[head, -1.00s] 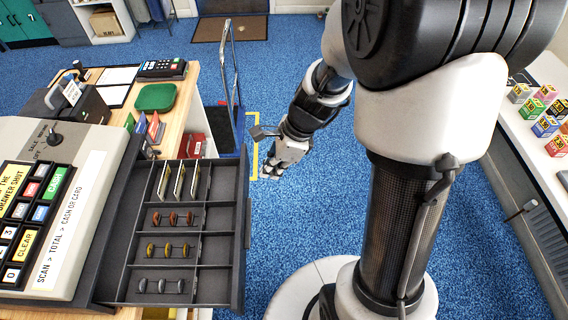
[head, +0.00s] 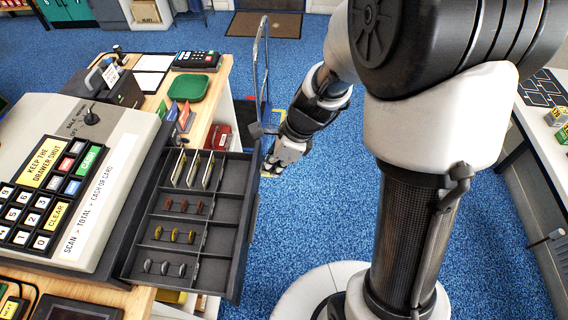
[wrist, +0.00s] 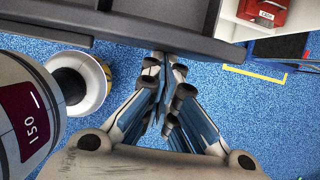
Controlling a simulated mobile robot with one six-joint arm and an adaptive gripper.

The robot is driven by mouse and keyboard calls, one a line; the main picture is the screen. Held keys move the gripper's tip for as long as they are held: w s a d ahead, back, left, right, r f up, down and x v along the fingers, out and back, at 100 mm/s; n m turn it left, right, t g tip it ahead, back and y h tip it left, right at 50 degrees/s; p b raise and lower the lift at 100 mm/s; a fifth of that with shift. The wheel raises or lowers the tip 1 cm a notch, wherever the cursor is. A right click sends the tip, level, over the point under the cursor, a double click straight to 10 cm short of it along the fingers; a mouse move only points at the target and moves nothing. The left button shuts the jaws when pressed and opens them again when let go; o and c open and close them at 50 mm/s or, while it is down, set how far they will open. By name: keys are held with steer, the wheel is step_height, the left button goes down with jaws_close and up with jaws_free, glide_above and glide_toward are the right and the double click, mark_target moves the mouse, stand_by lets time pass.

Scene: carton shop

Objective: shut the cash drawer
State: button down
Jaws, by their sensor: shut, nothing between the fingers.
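The dark grey cash drawer (head: 222,222) stands open in the head view, pulled out to the right from under the cash register (head: 66,184). Its compartments hold upright notes and rows of coins. My gripper (head: 270,168) is shut and empty, just right of the drawer's far right corner. In the wrist view my gripper (wrist: 165,62) has its fingertips close to the drawer's dark front (wrist: 225,42). I cannot tell whether they touch it.
The wooden counter (head: 207,104) carries a card reader (head: 196,60) and a green tray (head: 190,87). A thin metal-framed stand (head: 262,70) rises behind my gripper. A white shelf with small boxes (head: 559,116) is at the right.

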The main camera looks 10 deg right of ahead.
mark_target(182, 165)
steer(key=w+a+p, duration=0.2)
steer(key=a+p, duration=0.1)
steer(key=a, duration=0.4)
steer(key=w+a+p, duration=0.3)
steer(key=a+p, duration=0.1)
steer(key=a, duration=0.3)
steer(key=w+a+p, duration=0.2)
steer(key=a+p, duration=0.2)
steer(key=a, duration=0.3)
steer(key=shift+w+a+r, duration=0.1)
steer(key=shift+w+a, duration=0.15)
steer(key=shift+w, duration=0.15)
steer(key=shift+d, duration=0.1)
